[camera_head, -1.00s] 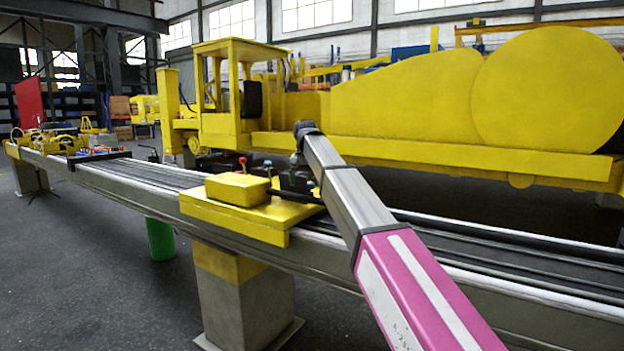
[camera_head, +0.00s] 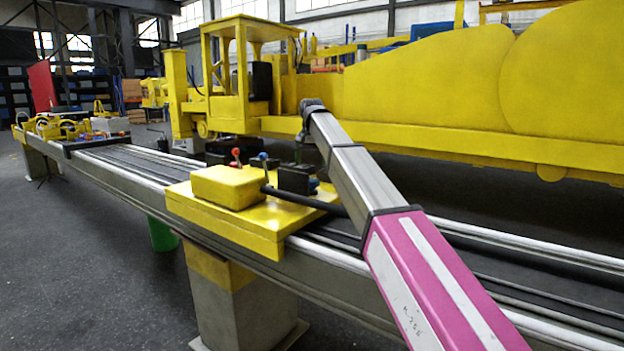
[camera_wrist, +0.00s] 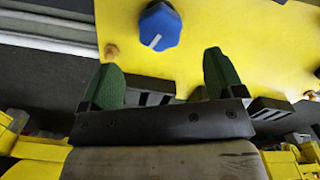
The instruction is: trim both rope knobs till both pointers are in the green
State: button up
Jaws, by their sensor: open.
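A blue faceted knob (camera_wrist: 160,27) with a white line on its face sits on a yellow panel (camera_wrist: 245,40) at the top of the wrist view. My gripper (camera_wrist: 160,70) has two green fingertips spread apart with nothing between them. The knob lies just beyond the gap between the fingertips and looks untouched. My gripper cannot be made out there. I see no pointer dials or green zones, and no second knob is clear.
The yellow carriage plate (camera_head: 255,220) sits on a long metal rail (camera_head: 110,180) on concrete posts. A large yellow machine (camera_head: 420,90) stands behind it. A green bin (camera_head: 161,234) is under the rail. The floor at front left is clear.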

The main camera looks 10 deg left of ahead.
aim_at(311, 179)
notch_tip(311, 179, down, 7)
jog(key=shift+f, duration=0.1)
dwell(0.4)
jog(key=c, duration=0.9)
